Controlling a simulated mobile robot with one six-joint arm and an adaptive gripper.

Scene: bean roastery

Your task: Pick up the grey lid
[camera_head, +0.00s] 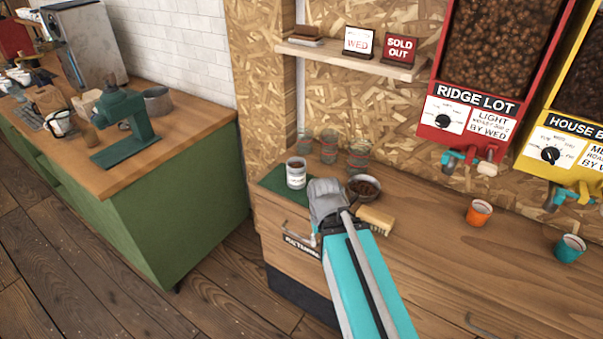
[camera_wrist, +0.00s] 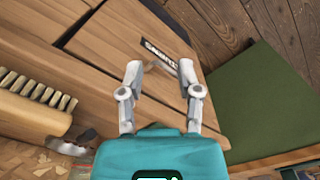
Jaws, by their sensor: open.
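I cannot make out a grey lid in either view; it may be hidden behind my arm or lie outside the pictures.
A dark pan of beans (camera_head: 364,187) and a brush (camera_head: 375,219) are close right of my arm. Several glasses stand behind. Orange (camera_head: 478,212) and teal (camera_head: 570,248) cups stand further right, with bare counter between. A green cabinet (camera_head: 190,215) stands left across a floor gap.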

